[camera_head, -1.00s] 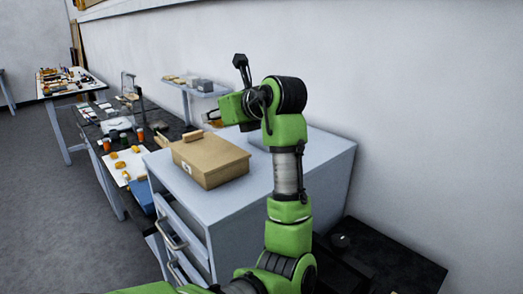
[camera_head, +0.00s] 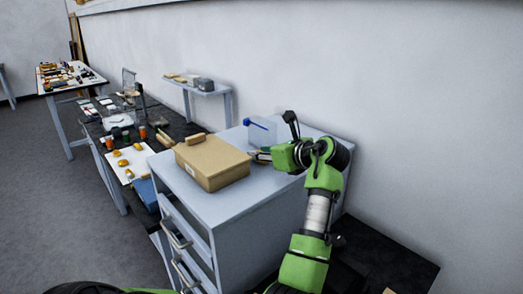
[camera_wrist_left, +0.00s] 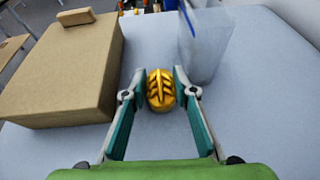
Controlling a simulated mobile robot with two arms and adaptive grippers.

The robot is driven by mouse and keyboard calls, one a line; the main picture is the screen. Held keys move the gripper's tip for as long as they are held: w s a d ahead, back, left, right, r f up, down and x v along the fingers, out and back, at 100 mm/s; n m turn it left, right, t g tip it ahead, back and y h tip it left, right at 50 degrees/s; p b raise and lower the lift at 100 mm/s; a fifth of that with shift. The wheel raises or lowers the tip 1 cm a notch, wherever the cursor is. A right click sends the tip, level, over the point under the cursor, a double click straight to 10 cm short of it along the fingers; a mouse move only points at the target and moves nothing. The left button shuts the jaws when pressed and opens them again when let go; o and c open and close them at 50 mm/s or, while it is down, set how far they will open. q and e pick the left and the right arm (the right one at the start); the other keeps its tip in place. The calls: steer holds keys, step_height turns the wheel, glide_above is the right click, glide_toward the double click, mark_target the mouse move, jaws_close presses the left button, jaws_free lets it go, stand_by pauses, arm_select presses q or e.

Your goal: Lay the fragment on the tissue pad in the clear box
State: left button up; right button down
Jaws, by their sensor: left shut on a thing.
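The gilt fragment (camera_wrist_left: 160,90), a rounded gold piece with leaf-like relief, is between the fingertips of my left gripper (camera_wrist_left: 160,82), which is shut on it. In the head view my left gripper (camera_head: 257,155) is over the pale cabinet top, right of the cardboard box; the fragment is too small to make out there. A translucent upright container with a blue edge (camera_head: 263,131) stands behind the gripper; it also shows right of the fingers in the wrist view (camera_wrist_left: 208,45). No tissue pad is clear in it. My right gripper is not in view.
The closed cardboard box (camera_head: 212,165) with a small brown block (camera_head: 195,139) on top sits on the cabinet (camera_head: 240,210). Beyond are a dark bench with a clear-walled item (camera_head: 129,82) and a white pad-like piece (camera_head: 117,121), and a small shelf (camera_head: 205,90).

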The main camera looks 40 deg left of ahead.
arm_select(q)
steer(key=o, duration=0.6)
steer(key=shift+f, duration=0.15)
